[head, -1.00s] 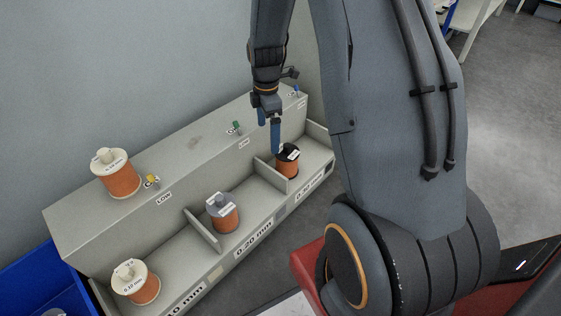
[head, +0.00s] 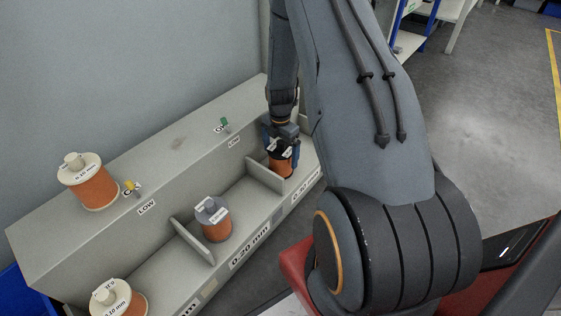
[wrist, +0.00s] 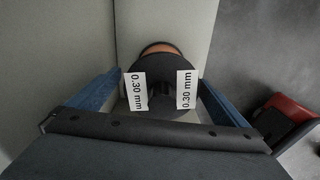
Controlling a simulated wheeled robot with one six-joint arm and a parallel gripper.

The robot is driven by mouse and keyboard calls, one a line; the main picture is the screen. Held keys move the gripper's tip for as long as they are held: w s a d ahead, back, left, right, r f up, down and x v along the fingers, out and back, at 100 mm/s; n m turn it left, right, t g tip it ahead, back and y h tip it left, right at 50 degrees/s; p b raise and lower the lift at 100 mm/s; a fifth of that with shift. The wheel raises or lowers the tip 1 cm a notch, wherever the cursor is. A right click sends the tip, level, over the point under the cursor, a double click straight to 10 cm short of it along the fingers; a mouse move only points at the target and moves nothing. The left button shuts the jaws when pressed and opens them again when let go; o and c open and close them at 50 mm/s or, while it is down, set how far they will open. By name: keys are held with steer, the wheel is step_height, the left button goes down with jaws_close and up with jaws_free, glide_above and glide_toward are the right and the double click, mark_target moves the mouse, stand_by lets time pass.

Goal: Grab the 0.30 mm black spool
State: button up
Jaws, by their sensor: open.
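The 0.30 mm black spool (head: 281,165), with a black top and orange winding, stands in the far right compartment of the grey rack. In the wrist view the black spool (wrist: 160,90) shows its black flange with two white "0.30 mm" labels. My gripper (head: 282,150) is down at the spool's top, with a blue finger on each side of it. In the wrist view my gripper (wrist: 158,95) is open, its blue fingers to the left and right of the flange. I cannot tell whether either finger touches it.
The grey rack (head: 75,238) has low dividers between its compartments. A grey-topped spool (head: 214,222) stands in the 0.20 mm compartment, and a white-topped spool (head: 118,300) in the near one. Another white-topped spool (head: 87,183) sits on the upper ledge, beside a yellow knob (head: 130,188).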

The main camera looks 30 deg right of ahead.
step_height(320, 180, down, 4)
steer(key=shift+d+f+b, duration=0.1)
steer(key=shift+b, duration=0.9)
steer(key=shift+r, duration=0.2)
steer(key=c, duration=2.1)
steer(key=shift+c, duration=0.2)
